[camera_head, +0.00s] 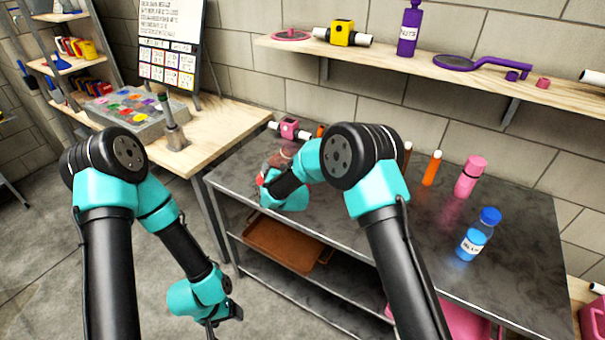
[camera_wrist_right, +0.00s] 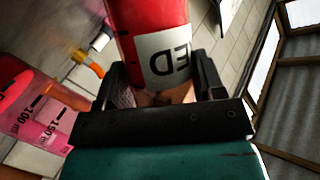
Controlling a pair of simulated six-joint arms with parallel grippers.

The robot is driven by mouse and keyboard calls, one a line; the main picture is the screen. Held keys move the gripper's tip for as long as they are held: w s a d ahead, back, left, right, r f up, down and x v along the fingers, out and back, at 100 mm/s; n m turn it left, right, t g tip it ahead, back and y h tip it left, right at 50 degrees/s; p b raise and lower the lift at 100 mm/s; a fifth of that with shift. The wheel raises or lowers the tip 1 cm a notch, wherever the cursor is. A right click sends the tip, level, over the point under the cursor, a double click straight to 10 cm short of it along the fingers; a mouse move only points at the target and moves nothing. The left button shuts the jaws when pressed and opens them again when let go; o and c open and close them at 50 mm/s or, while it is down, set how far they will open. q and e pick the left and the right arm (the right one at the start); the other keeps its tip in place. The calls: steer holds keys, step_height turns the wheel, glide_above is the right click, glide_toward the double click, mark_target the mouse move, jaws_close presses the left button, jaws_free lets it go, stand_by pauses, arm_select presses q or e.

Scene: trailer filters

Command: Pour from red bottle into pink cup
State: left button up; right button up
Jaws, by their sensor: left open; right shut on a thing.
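My right gripper (camera_wrist_right: 163,85) is shut on the red bottle (camera_wrist_right: 150,30), whose white label reads upside down in the right wrist view. In the head view my right forearm and wrist cover most of the bottle, so its tilt and mouth are hard to judge. A clear graduated cup with pink contents (camera_wrist_right: 45,115), which looks like the pink cup, stands to the left of the gripper in the right wrist view. It is mostly hidden behind my right arm in the head view. My left gripper (camera_head: 226,318) hangs low in front of the table, open and empty.
The dark metal table (camera_head: 400,250) holds a blue bottle (camera_head: 477,235), a pink bottle (camera_head: 470,177) and an orange tube (camera_head: 432,168) on the right. A pink block-shaped part (camera_head: 289,128) lies at the back. A wall shelf (camera_head: 430,70) hangs above.

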steer(key=shift+d+r+m, duration=0.15)
steer(key=shift+r+m, duration=0.05)
steer(key=shift+m, duration=0.1)
steer(key=shift+a+r+m+t+y, duration=0.35)
steer(key=shift+m+y, duration=0.15)
steer(key=shift+m, duration=0.2)
steer(key=shift+a+f+m, duration=0.2)
steer(key=shift+f+m, duration=0.3)
steer(key=shift+f, duration=0.75)
steer(key=shift+a+f+t, duration=0.15)
steer(key=shift+f+t, duration=0.1)
steer(key=shift+f, duration=0.25)
steer(key=shift+a+r+m+t+y, duration=0.25)
steer(key=shift+r+m+t+y, duration=0.1)
steer(key=shift+m, duration=0.55)
steer(key=shift+a+r+m+t, duration=0.15)
steer(key=shift+r+m+t, duration=0.2)
steer(key=shift+r+m, duration=0.5)
stand_by(1.9)
steer(key=shift+d+r+m+t, duration=0.3)
steer(key=shift+r+m, duration=0.1)
steer(key=shift+m, duration=0.15)
stand_by(1.0)
